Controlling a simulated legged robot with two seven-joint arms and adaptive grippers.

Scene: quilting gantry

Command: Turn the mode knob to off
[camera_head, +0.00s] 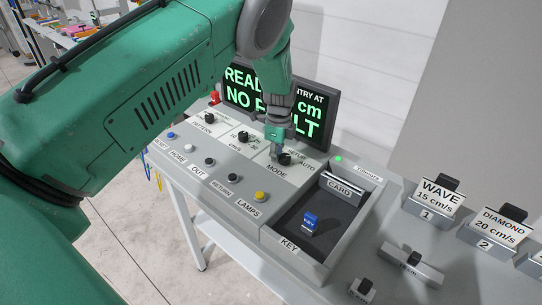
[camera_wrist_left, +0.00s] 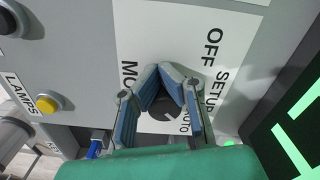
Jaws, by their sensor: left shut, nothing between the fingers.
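The mode knob (camera_head: 284,159) is a dark round knob on the grey control panel, beside the words MODE and AUTO. In the left wrist view the knob (camera_wrist_left: 163,108) shows between and behind the blue-padded fingers. A small pale mark on it appears to lie on the AUTO side, but part of the knob is hidden. The label plate (camera_wrist_left: 160,25) reads OFF, SETUP and AUTO. My left gripper (camera_head: 275,156) is at the knob, fingers pointing down at the panel. Its fingertips (camera_wrist_left: 165,70) are together with nothing between them; I cannot tell whether they touch the knob.
Other knobs (camera_head: 243,137) and a row of buttons, including the yellow LAMPS button (camera_head: 261,196), lie close by. A display screen (camera_head: 295,105) stands behind. A recessed tray (camera_head: 338,228) holds a blue key (camera_head: 309,223) and a card (camera_head: 342,184). WAVE and DIAMOND blocks stand right.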

